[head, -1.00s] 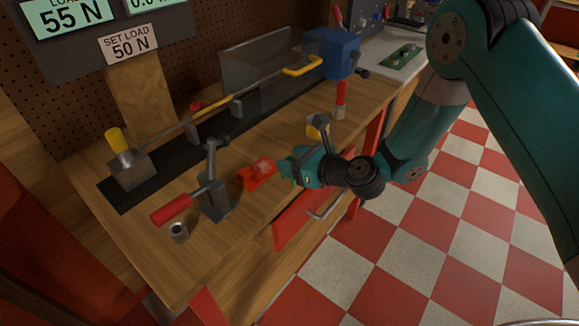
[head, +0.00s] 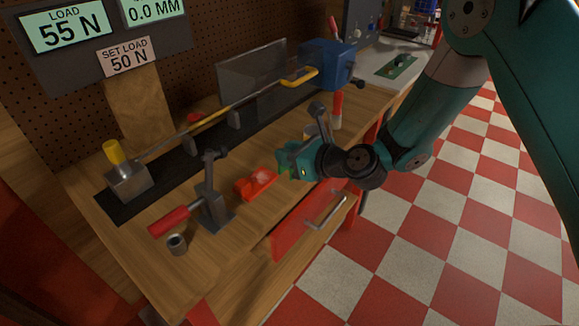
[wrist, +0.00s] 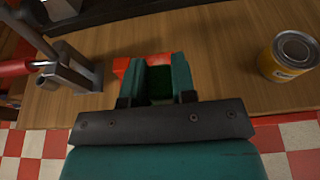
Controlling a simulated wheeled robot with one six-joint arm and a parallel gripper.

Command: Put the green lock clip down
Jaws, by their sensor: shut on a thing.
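My gripper (head: 287,160) is above the front part of the wooden bench (head: 120,228), to the right of an orange-red block (head: 256,184). In the wrist view its two teal fingers (wrist: 160,82) are shut on the green lock clip (wrist: 160,92), which shows only as a dark green patch between them. Most of the clip is hidden by the fingers. The orange-red block also shows just beyond the fingertips in the wrist view (wrist: 123,66). I cannot tell how far the clip is above the bench top.
A toggle clamp with a red handle (head: 168,221) stands left of the block, beside a small metal sleeve (head: 177,244). A yellow can (wrist: 288,56) stands to the right in the wrist view. The rod rig with a blue box (head: 326,62) runs along the back. Bare wood lies around the block.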

